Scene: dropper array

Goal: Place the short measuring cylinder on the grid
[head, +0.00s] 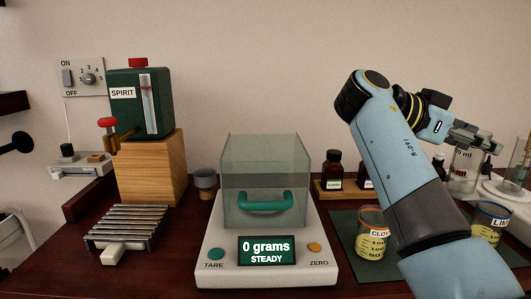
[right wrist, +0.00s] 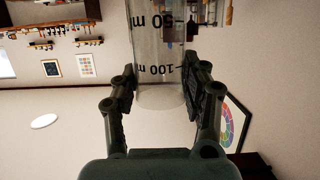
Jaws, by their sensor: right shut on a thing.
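A clear measuring cylinder (right wrist: 158,50) with black marks reading 50 and 100 is between the fingers of my right gripper (right wrist: 160,85) in the right wrist view. In the head view my right gripper (head: 478,140) is at the far right, and the clear vessel (head: 464,172) with "ml" marks shows just below it, partly behind my arm. A slatted metal grid (head: 132,222) with a pale handle lies on the table at the left, with nothing on it. My left gripper is not in view.
A balance (head: 215,256) with a clear box (head: 264,165) reads 0 grams in the middle. A green spirit dispenser (head: 139,115) stands on a wooden block (head: 150,165) behind the grid. Labelled beakers (head: 371,245) (head: 489,235) stand at the right.

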